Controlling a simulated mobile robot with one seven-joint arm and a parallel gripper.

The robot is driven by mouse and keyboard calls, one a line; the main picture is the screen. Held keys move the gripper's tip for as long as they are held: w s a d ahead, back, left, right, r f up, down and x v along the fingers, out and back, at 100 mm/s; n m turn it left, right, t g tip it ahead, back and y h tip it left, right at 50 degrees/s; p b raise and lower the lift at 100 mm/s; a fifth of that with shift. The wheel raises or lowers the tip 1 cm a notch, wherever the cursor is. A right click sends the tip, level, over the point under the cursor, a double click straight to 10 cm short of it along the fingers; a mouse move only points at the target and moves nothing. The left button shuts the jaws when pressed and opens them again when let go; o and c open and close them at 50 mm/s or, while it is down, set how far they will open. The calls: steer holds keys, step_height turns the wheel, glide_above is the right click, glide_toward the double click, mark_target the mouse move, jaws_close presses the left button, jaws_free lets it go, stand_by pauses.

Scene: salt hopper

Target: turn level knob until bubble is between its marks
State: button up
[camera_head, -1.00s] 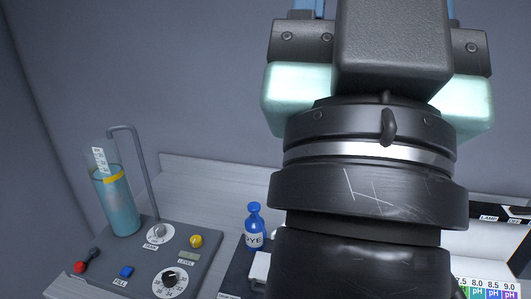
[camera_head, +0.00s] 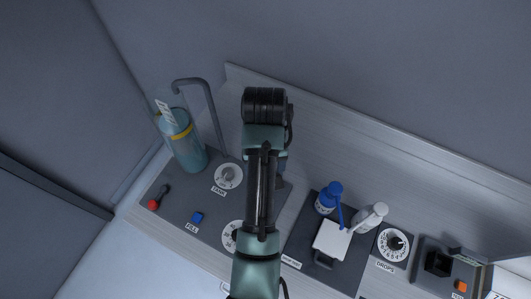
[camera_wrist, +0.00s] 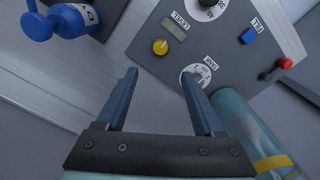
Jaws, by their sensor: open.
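The yellow level knob (camera_wrist: 160,46) sits on the dark grey panel (camera_wrist: 225,48) in the wrist view. Beside it is the small level window (camera_wrist: 173,31) with a LEVEL label; the bubble and its marks are too small to make out. My gripper (camera_wrist: 160,76) is open and empty, its two fingers pointing toward the panel. The knob appears just beyond the fingertips, roughly between them in the picture, and nothing is touching it. In the head view my arm covers the knob and the window.
A white tank dial (camera_wrist: 195,76) appears by the right fingertip. The teal cylinder (camera_head: 183,142) and a bent grey pipe (camera_head: 205,110) rise behind the panel. A blue fill button (camera_head: 197,217) and a red-tipped lever (camera_head: 158,199) lie left. A blue bottle (camera_head: 328,198) stands right.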

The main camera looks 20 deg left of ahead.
step_height(320, 180, down, 13)
steer(key=shift+s+b, duration=0.1)
steer(key=shift+b, duration=0.9)
jaws_close()
